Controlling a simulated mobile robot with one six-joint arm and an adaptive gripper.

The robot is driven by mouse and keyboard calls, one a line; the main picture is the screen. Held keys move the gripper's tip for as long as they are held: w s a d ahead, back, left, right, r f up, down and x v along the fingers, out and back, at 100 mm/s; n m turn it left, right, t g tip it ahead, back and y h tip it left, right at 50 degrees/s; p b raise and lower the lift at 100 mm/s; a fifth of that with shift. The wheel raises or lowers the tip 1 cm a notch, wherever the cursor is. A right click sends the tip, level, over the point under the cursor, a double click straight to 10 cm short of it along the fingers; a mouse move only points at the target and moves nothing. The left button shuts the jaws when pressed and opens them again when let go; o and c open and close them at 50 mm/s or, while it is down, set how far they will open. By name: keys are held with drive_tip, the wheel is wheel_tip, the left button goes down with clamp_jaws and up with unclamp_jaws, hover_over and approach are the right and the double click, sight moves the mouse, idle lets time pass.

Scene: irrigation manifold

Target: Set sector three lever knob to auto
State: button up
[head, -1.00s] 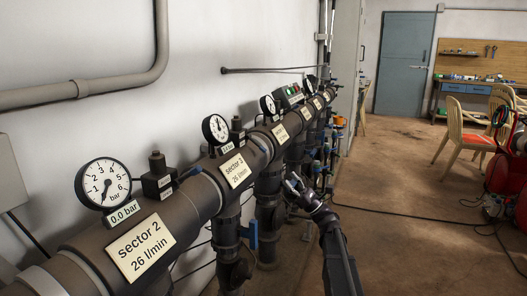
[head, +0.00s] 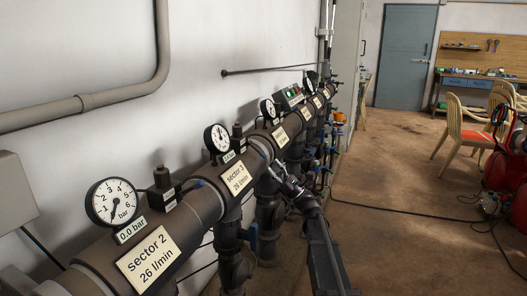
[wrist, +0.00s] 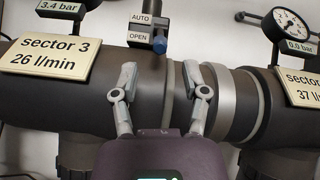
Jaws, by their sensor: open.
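The sector three lever knob (wrist: 160,45) is blue and sits at the top centre of the wrist view. It is beside the lower "OPEN" plate (wrist: 138,37), below the level of the "AUTO" plate (wrist: 141,19). The cream sector 3 sign (wrist: 47,57) is to its left; it also shows in the head view (head: 237,178). My gripper (wrist: 165,80) is open and empty, its fingers spread in front of the grey pipe, just below the knob and apart from it. In the head view my gripper (head: 284,181) is right of the sector 3 sign.
The thick grey manifold pipe (head: 205,201) runs along the wall with several gauges and signs. The sector 2 sign (head: 147,258) is nearer. Lower valves with blue handles hang underneath.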

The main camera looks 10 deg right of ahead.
sight(264, 156)
drive_tip(key=shift+p+x, duration=1.65)
drive_tip(key=shift+x, duration=1.1)
drive_tip(key=shift+c, duration=0.3)
clamp_jaws()
